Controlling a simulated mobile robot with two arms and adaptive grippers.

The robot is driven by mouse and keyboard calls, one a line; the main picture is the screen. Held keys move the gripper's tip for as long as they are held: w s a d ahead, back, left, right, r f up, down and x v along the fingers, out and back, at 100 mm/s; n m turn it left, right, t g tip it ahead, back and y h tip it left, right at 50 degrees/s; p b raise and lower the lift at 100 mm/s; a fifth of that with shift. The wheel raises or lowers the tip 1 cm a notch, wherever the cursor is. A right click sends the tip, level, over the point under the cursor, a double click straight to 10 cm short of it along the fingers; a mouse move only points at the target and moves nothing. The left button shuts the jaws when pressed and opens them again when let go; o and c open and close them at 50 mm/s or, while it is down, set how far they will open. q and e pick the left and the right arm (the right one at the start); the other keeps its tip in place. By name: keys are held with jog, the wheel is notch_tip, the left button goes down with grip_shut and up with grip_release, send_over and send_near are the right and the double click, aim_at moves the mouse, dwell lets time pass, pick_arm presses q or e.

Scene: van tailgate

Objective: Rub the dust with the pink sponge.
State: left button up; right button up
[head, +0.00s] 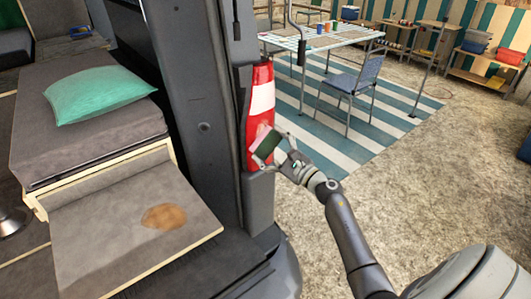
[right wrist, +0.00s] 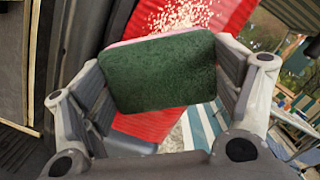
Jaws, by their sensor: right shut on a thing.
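The sponge (head: 270,143) is a block with a dark green face and a pink edge. In the right wrist view the green face of the sponge (right wrist: 165,72) fills the space between the fingers, with a pink strip along its top. My right gripper (head: 267,146) is shut on it, in front of the red and white tail lamp (head: 262,98). Whether the sponge touches the lamp is unclear. Pale speckled dust (right wrist: 180,14) lies on the red lamp surface in the right wrist view, just beyond the sponge. My left gripper is out of view.
A brown patch (head: 164,216) marks the grey board (head: 100,250) at left. A green pillow (head: 98,94) lies on the bench behind. The grey van pillar (head: 200,128) stands beside the lamp. A table (head: 320,38) and blue chair (head: 352,95) stand on a striped rug.

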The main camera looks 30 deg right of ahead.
aim_at(276, 134)
jog(key=shift+w+d+f+b, duration=0.15)
jog(key=shift+d+b, duration=1.3)
jog(key=shift+d, duration=0.1)
jog(key=shift+w+d+r, duration=0.1)
jog(key=shift+d+r, duration=0.05)
jog(key=shift+r, duration=0.1)
jog(key=shift+d+r+p, duration=0.1)
jog(key=shift+r+p, duration=0.4)
jog(key=shift+r, duration=0.5)
jog(key=shift+s+a+f+p, duration=0.15)
jog(key=shift+a+p, duration=0.2)
jog(key=shift+a, duration=1.45)
jog(key=shift+s+a+f+p, duration=0.15)
jog(key=shift+a+p, duration=0.15)
jog(key=shift+a, duration=1.5)
jog(key=shift+w+d+r+p, duration=0.15)
jog(key=shift+r+p, duration=0.55)
jog(key=shift+r, duration=0.4)
jog(key=shift+d+f+b, duration=0.2)
jog(key=shift+d+b, duration=0.85)
jog(key=shift+d, duration=0.05)
jog(key=shift+d+b, duration=0.3)
jog(key=shift+d, duration=0.4)
jog(key=shift+w+d+b, duration=0.15)
jog(key=shift+d+b, duration=0.95)
jog(key=shift+b, duration=0.1)
jog(key=shift+d+r, duration=0.15)
jog(key=shift+d, duration=0.3)
